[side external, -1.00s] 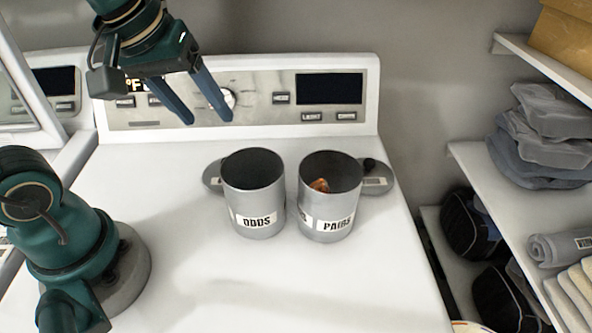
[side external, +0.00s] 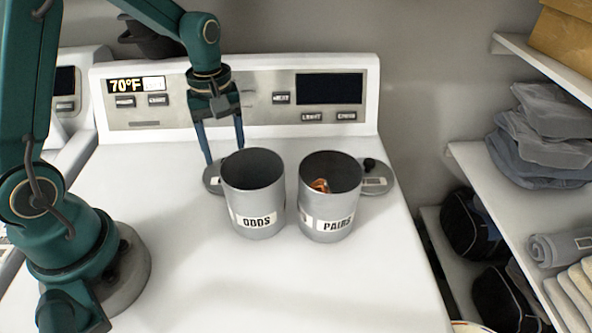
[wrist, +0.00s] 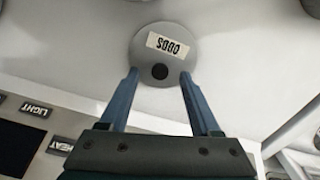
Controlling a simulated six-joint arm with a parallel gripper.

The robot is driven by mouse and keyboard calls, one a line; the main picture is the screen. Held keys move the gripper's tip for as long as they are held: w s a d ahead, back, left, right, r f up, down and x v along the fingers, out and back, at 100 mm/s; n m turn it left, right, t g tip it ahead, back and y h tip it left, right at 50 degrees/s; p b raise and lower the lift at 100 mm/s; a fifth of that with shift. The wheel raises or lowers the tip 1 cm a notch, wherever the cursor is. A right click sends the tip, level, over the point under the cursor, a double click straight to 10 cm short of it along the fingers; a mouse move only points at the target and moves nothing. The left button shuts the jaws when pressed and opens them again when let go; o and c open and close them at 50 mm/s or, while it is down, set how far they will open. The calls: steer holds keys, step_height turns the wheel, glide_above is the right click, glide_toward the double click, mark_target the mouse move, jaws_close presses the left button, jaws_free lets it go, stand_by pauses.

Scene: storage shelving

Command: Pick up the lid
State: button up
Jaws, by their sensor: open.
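A round grey lid (side external: 212,178) lies on the white machine top, behind and left of the ODDS canister (side external: 254,190), which hides part of it. The wrist view shows this lid (wrist: 150,55) whole, with an ODDS label and a black knob (wrist: 160,71). My gripper (side external: 225,156) is open and empty above this lid. In the wrist view its fingertips (wrist: 160,76) lie on either side of the knob. A second grey lid (side external: 381,181) with a black knob lies behind and right of the PAIRS canister (side external: 330,190).
Both canisters are open and upright, and the PAIRS one holds something orange-brown. The machine's control panel (side external: 262,118) rises close behind my gripper. Shelves (side external: 470,160) with folded cloth stand to the right. The front of the machine top (side external: 270,285) is clear.

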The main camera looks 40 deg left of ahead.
steer(key=shift+f, duration=0.85)
jaws_close()
steer(key=shift+r, duration=0.15)
